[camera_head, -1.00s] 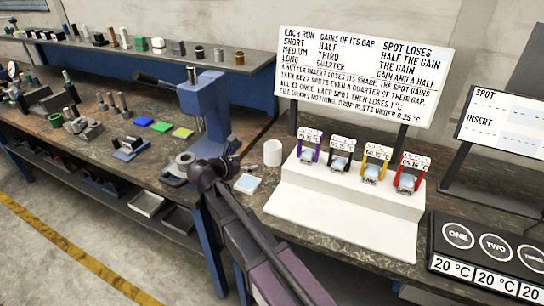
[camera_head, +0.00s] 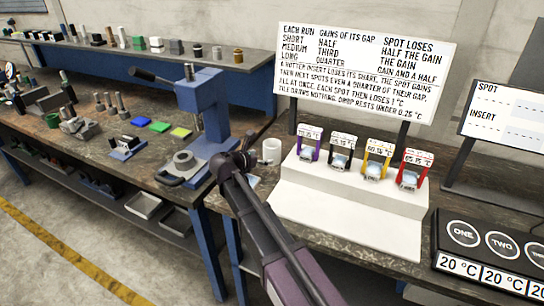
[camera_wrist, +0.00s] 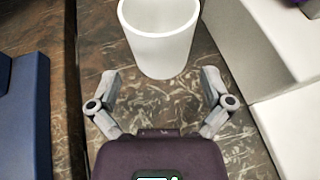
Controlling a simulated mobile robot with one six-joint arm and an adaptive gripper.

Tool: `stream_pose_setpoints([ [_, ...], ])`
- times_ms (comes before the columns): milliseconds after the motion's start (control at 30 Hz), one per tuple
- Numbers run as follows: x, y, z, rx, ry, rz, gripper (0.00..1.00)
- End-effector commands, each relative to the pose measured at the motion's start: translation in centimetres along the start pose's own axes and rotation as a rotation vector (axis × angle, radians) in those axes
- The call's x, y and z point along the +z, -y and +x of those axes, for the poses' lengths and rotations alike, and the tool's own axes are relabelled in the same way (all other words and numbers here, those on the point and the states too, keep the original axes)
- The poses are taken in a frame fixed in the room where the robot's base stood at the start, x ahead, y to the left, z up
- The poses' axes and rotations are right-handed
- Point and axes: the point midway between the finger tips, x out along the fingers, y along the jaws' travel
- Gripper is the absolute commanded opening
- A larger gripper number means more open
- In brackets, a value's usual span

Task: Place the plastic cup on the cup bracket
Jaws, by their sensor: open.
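The plastic cup appears as a white cup (camera_head: 271,150) standing upright on the dark bench, just left of the white stepped stand. In the wrist view the cup (camera_wrist: 158,40) is ahead of my gripper (camera_wrist: 160,75), its open top cut off by the upper edge. The two fingers are spread apart, one either side of the cup's lower end, with nothing between them but the bench. In the head view my gripper (camera_head: 248,158) is close to the cup's left side, partly hidden by my arm. I cannot tell which thing is the cup bracket.
The white stepped stand (camera_head: 345,215) holds purple, black, yellow and red frames. A blue press (camera_head: 205,100) stands left of my arm. A sign (camera_head: 362,75) rises behind the stand. A dark console (camera_head: 490,240) with round buttons is at right.

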Motion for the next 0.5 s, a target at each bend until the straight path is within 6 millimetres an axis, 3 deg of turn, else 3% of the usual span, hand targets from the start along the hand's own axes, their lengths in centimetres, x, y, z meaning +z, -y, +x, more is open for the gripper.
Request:
stream_pose_setpoints([
  [300, 0.0, 0.0, 0.1, 0.0, 0.0, 0.0, 1.0],
  [500, -0.1, 0.1, 1.6, -0.002, 0.0, 0.0, 1.0],
])
